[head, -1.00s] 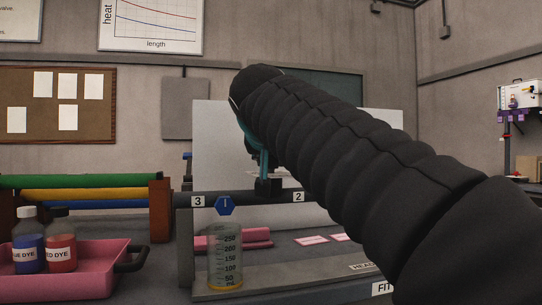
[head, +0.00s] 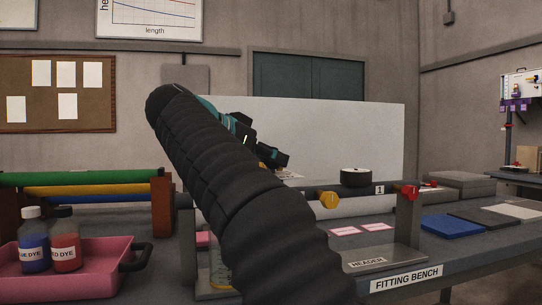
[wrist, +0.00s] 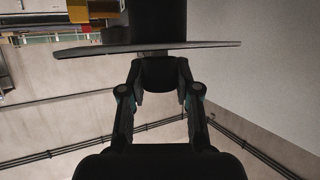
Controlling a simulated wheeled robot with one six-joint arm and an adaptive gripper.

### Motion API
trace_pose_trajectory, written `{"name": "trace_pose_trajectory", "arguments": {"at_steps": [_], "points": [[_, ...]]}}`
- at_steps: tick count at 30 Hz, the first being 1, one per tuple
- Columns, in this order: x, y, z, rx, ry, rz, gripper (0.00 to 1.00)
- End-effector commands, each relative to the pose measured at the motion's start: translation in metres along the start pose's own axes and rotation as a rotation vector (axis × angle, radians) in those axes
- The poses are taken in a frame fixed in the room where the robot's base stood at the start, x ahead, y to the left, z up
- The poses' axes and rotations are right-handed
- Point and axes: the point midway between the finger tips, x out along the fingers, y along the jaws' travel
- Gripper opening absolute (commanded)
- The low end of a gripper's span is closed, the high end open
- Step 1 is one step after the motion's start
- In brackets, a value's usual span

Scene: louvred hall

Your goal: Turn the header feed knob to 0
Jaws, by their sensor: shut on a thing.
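The header (head: 378,264) stands on the fitting bench, its left part hidden behind my arm. A round black knob-like piece (head: 356,179) with a pale top sits on its rail; I cannot read any scale or 0 mark on it. My gripper (head: 282,158) is beyond my arm, left of this piece and apart from it in the picture. In the wrist view my gripper (wrist: 158,88) is shut on a dark piece (wrist: 157,72), below a wide thin grey plate (wrist: 90,50). I cannot tell what the held piece is.
A yellow hexagonal fitting (head: 328,200) and a red fitting (head: 409,191) are on the header. A blue pad (head: 452,225) lies at right. A pink tray (head: 100,268) with dye bottles and a rack of coloured tubes (head: 90,180) are at left. A white panel (head: 350,130) stands behind.

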Motion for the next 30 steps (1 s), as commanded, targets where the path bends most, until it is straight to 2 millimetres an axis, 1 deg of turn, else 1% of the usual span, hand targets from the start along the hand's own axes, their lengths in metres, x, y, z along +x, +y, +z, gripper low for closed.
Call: {"name": "trace_pose_trajectory", "arguments": {"at_steps": [16, 30], "points": [[-0.0007, -0.0045, -0.0062, 0.069, 0.012, 0.158, 0.00], [0.0002, -0.0018, 0.0003, 0.093, 0.001, 0.224, 0.00]]}}
